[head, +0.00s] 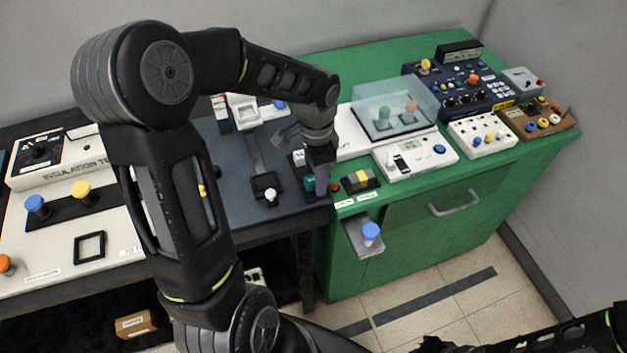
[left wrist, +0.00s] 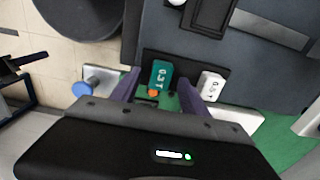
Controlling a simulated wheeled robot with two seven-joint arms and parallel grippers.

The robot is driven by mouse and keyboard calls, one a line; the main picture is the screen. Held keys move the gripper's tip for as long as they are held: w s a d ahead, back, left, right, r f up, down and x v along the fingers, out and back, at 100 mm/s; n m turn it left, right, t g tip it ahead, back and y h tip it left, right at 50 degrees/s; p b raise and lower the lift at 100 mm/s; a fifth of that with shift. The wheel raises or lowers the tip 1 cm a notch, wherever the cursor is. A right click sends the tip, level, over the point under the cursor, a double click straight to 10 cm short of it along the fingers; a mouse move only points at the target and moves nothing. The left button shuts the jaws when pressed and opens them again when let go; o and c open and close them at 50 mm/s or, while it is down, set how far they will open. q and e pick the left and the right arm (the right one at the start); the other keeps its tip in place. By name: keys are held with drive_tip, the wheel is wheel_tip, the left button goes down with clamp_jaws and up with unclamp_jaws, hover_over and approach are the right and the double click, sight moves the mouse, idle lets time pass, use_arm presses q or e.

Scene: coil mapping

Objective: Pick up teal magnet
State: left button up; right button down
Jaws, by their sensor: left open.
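The teal magnet (left wrist: 161,75) is a small block with a white label, standing in a dark holder in the left wrist view. In the head view only a little of it (head: 309,183) shows beside my gripper. My left gripper (head: 321,186) points down at the holder. Its purple fingers (left wrist: 163,92) are open, one on each side of the teal magnet, with a gap visible. I cannot tell whether either finger touches it. A white magnet (left wrist: 211,86) stands in the same holder, just outside one finger. My right arm shows at the lower right; its gripper is unclear.
A shelf with a blue knob (head: 370,232) juts from the green cabinet (head: 400,225). A yellow-and-black block (head: 360,180) and a white device (head: 415,157) stand close right of the gripper. A dark stand with a black square (head: 265,187) is on the left.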

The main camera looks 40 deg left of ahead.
use_arm(q)
clamp_jaws()
idle(0.7)
